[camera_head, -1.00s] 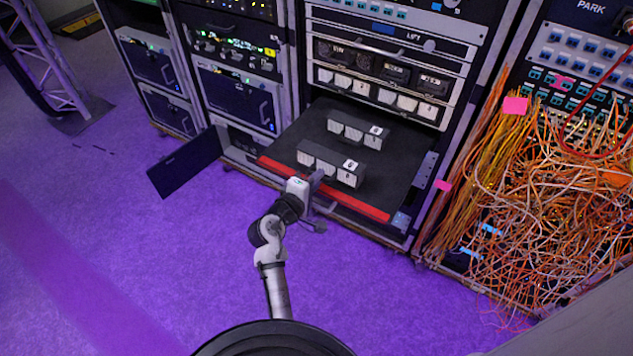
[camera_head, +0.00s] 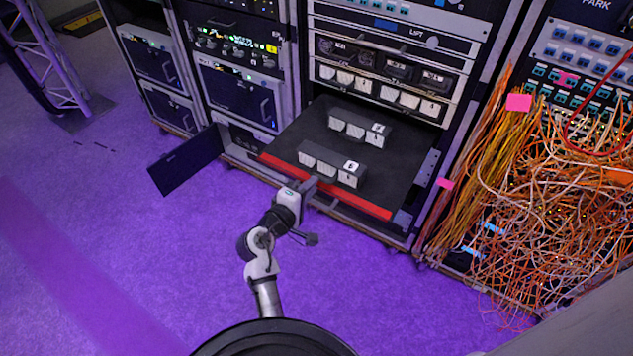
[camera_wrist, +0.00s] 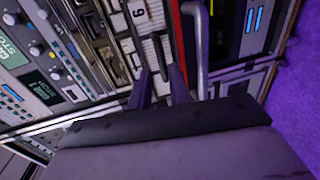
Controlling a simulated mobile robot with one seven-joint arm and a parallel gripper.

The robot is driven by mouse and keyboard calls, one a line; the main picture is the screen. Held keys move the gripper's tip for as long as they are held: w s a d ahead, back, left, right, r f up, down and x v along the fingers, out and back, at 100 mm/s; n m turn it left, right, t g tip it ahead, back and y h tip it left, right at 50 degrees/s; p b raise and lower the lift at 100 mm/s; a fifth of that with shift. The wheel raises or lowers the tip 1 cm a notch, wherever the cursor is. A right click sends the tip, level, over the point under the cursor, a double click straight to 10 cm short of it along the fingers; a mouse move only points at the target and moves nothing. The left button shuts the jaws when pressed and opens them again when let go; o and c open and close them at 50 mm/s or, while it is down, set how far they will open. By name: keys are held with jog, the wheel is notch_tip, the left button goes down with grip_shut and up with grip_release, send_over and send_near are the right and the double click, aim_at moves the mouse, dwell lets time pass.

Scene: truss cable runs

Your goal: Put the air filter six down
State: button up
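Two dark blocks with white ribbed faces and a small white label each lie on the pulled-out black shelf (camera_head: 395,180). The front block (camera_head: 325,166) is near the shelf's red front edge; the rear block (camera_head: 357,127) is behind it. In the wrist view a white ribbed block (camera_wrist: 151,52) with a label reading like a 6 is just beyond the fingertips; it appears to be the front block. My gripper (camera_head: 311,187) is at the red edge, in front of that block. Its two fingers (camera_wrist: 160,75) stand apart with nothing visibly held between them.
The red front edge (camera_head: 365,200) and a grey bar (camera_wrist: 201,45) are close to my gripper. A dark open flap (camera_head: 187,160) is at the left. Tangled orange cables (camera_head: 550,200) hang at the right. The purple floor (camera_head: 130,240) is clear at the left.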

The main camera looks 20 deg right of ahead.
jog(key=b+v, duration=0.1)
jog(key=v, duration=0.7)
jog(key=shift+w, duration=0.1)
